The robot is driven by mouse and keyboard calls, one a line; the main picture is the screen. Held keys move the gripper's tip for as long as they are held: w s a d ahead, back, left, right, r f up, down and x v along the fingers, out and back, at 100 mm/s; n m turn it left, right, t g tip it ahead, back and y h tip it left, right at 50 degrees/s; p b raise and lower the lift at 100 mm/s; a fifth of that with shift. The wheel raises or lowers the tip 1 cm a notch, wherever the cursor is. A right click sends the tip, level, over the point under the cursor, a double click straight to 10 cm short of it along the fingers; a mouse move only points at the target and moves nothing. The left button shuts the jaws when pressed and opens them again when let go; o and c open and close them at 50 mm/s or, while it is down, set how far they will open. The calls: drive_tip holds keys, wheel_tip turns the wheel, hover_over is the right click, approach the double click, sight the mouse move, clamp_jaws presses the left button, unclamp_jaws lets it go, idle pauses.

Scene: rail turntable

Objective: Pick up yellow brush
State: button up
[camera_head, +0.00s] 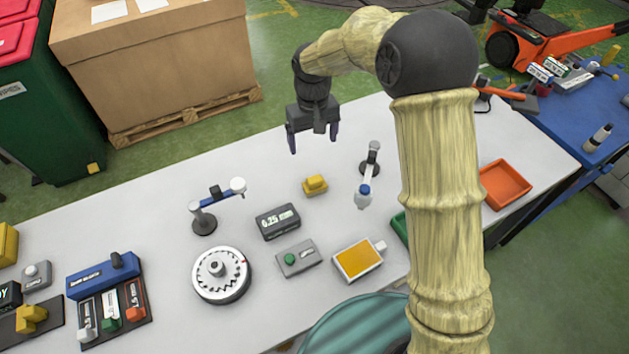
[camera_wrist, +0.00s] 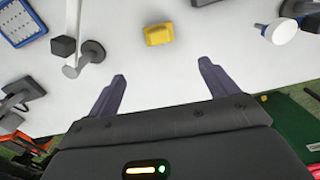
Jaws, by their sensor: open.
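A small yellow block-like piece, which looks like the yellow brush (camera_head: 315,185), lies on the white table near the middle. It also shows in the wrist view (camera_wrist: 158,34), beyond the fingertips and roughly centred between them. Its bristles cannot be made out. My gripper (camera_head: 313,142) points down above the table, behind the brush in the head view and apart from it. Its two dark fingers are spread in the wrist view (camera_wrist: 162,72), with nothing between them.
A lamp-like stand (camera_head: 371,160) is right of the brush, and another jointed stand (camera_head: 204,222) is left. A grey display box (camera_head: 278,222), a round dial (camera_head: 221,274) and an orange-topped box (camera_head: 358,260) are nearer. An orange tray (camera_head: 505,183) is at right. The table behind the brush is clear.

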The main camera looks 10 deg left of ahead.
sight(314, 178)
drive_tip(key=f+p, duration=0.1)
drive_tip(key=f, duration=0.5)
drive_tip(key=f+p, duration=0.2)
drive_tip(key=f, duration=0.4)
drive_tip(key=shift+s+d+f, duration=0.1)
drive_tip(key=shift+s+d, duration=0.1)
drive_tip(key=shift+s+f+p, duration=0.1)
drive_tip(key=shift+f+p, duration=0.35)
drive_tip(key=shift+f, duration=0.05)
drive_tip(key=shift+f+p, duration=0.8)
drive_tip(key=shift+f, duration=1.3)
drive_tip(key=shift+c, duration=0.3)
drive_tip(key=c, duration=1)
